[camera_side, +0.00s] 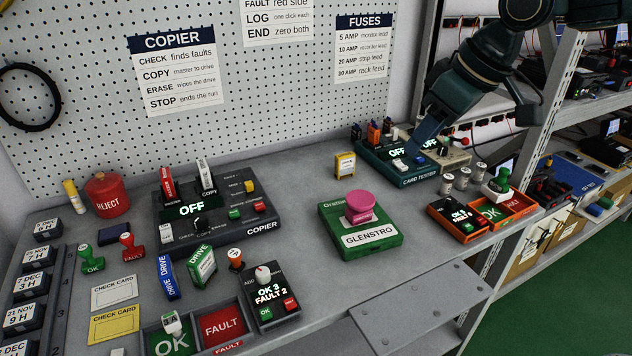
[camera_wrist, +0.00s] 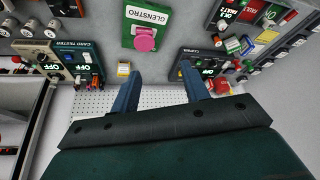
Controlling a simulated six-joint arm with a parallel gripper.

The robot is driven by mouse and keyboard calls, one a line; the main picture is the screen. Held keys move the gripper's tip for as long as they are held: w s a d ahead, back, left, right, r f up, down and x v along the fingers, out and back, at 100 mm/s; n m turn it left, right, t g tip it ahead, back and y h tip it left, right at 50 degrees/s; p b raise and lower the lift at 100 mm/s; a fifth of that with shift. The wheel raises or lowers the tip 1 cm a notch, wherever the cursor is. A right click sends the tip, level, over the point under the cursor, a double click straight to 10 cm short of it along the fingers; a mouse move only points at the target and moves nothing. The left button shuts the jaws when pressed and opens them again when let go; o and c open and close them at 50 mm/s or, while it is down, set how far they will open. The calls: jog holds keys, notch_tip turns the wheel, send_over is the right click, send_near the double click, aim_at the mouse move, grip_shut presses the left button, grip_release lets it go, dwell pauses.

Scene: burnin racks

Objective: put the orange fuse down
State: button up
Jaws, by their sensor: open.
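My gripper (camera_side: 424,130) hangs over the card tester (camera_side: 420,180) at the back right of the bench. In the wrist view its two blue fingers (camera_wrist: 161,92) are wide apart with nothing between them. Small orange and dark pieces (camera_side: 373,132) stand upright at the back of the card tester, left of my gripper; one may be the orange fuse, but they are too small to tell. A yellow block (camera_side: 345,165) stands left of the card tester, apart from my gripper.
A green Glenstro box (camera_side: 345,246) with a pink knob (camera_side: 360,206) sits mid-bench. The copier (camera_side: 262,228) is to the left. Orange trays (camera_side: 508,208) stand at the right edge. The pegboard (camera_side: 270,90) rises behind. Bare bench lies between the copier and the green box.

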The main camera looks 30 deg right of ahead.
jog(key=s+d+f+m, duration=0.1)
jog(key=s+d, duration=0.3)
jog(key=s, duration=0.3)
jog(key=s+d+f+m+h, duration=0.1)
jog(key=s+d, duration=0.3)
jog(key=s, duration=0.4)
jog(key=s+d+f+m+t, duration=0.1)
jog(key=s+d+m, duration=0.1)
jog(key=s+d, duration=0.3)
jog(key=shift+s+f+h, duration=0.25)
jog(key=shift+s+h, duration=0.15)
jog(key=shift+s, duration=0.85)
